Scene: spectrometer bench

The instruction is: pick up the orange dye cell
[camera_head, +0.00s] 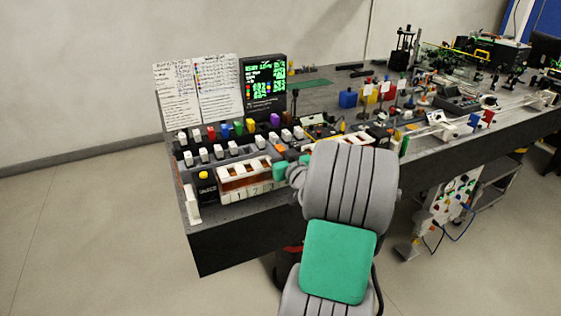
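My grey arm reaches over the front edge of the bench (225,241). My gripper (281,167) is at its far end, small and partly hidden by my own wrist, with teal parts showing. A small orange piece (280,148) shows right beside and behind it; it may be the orange dye cell. I cannot tell whether it is touched or held, nor whether the fingers are open or shut. A white numbered rack (238,196) with orange-brown showing in its openings stands just left of my gripper.
Rows of white-capped and coloured-capped cells, including a red one (212,132), stand behind the rack. A dark display (264,84) and written sheets (217,88) stand behind them. A yellow-capped black bottle (205,188) is left of the rack. Optics crowd the bench's right side.

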